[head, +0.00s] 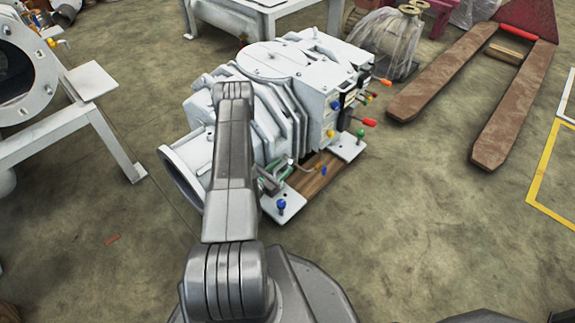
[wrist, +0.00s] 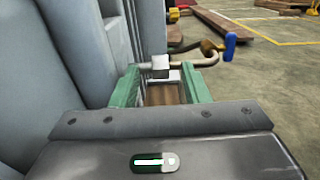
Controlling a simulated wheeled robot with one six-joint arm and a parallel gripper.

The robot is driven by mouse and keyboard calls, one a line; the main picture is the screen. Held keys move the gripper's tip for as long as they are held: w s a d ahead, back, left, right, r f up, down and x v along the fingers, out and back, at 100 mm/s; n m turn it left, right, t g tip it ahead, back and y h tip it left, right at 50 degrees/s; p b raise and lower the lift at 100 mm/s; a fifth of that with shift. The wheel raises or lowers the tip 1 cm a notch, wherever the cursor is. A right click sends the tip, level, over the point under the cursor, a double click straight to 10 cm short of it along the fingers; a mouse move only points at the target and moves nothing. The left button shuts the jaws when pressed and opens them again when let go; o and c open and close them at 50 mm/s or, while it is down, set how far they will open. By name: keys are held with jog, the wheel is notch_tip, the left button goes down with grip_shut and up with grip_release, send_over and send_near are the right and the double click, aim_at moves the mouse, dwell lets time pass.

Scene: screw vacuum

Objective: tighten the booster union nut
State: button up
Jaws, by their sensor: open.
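A pale, blocky nut (wrist: 160,66) sits on a thin bent pipe (wrist: 207,62) beside the grey machine casing (wrist: 75,40) in the wrist view. I take it for the booster union nut. The pipe leads right to a brass fitting (wrist: 209,48) with a blue handle (wrist: 230,46). My gripper (wrist: 161,78) has two green fingers, open and apart. The nut appears between and just beyond the fingertips; contact cannot be told. In the head view my gripper (head: 276,181) is low against the machine's near side, partly behind my arm. The nut is too small to make out there.
The white vacuum machine (head: 268,64) stands on a wooden base (head: 314,176) with white feet. Coloured handles stick out on its right, including a red one (head: 369,122). A pallet jack (head: 510,100) stands at the right. Floor in front and right is free.

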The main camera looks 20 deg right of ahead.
aim_at(291, 160)
jog(key=shift+b+x, duration=0.3)
jog(key=shift+x, duration=1.45)
grip_shut()
jog(key=shift+w+d+r+g+y+p, duration=0.1)
jog(key=shift+r+g+y+p, duration=0.15)
jog(key=shift+y+p, duration=0.35)
jog(key=shift+d+r+g+y+p, duration=0.1)
jog(key=shift+g+y+p, duration=0.25)
jog(key=shift+y+p, duration=0.25)
grip_release()
